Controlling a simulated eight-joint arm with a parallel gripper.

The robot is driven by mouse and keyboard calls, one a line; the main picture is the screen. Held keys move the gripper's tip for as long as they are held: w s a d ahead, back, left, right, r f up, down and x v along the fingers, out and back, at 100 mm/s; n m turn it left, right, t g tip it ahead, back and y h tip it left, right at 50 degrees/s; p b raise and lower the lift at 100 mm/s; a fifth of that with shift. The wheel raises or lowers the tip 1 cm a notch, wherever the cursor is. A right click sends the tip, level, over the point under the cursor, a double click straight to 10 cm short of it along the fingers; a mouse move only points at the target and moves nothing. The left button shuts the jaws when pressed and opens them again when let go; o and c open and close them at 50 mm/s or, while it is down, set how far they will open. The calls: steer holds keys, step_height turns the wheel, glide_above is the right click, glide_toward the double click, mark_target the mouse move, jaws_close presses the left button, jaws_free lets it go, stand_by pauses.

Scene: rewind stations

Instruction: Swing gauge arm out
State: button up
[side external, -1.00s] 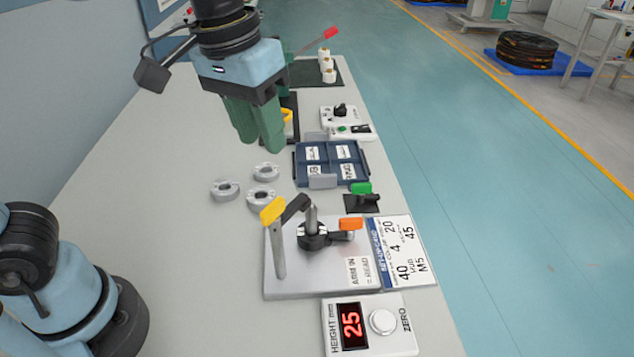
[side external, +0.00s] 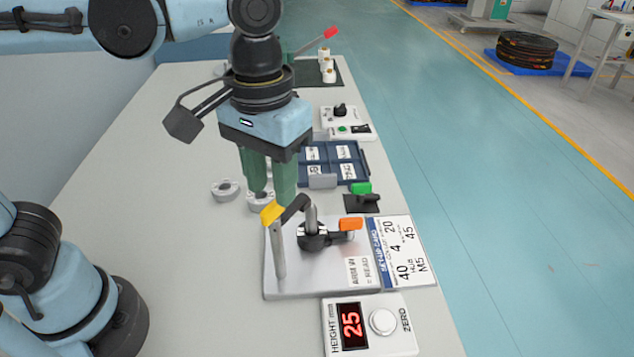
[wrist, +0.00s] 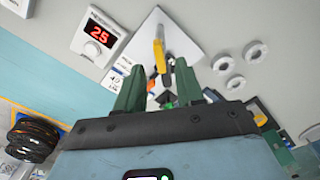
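The gauge arm (side external: 294,208) is a dark bar with a yellow end, on top of a grey post (side external: 278,250) on a pale base plate (side external: 300,285). It reaches toward an upright pin on a black round hub (side external: 313,238). My gripper (side external: 270,195) has green fingers pointing down, just above and behind the yellow end. In the wrist view my gripper (wrist: 158,85) is open, with the yellow end (wrist: 159,58) between and beyond the fingers. No contact is clear. The height display (side external: 351,325) reads 25.
An orange-tipped lever (side external: 351,224) sticks out right of the hub. A setup card (side external: 402,250) lies right of the plate. Loose grey rings (side external: 226,190) lie behind. A blue tray (side external: 352,160) and a green-topped black block (side external: 362,200) stand farther back. The bench's left side is clear.

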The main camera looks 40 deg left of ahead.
mark_target(274, 205)
steer(key=shift+f, duration=1.55)
jaws_close()
stand_by(0.4)
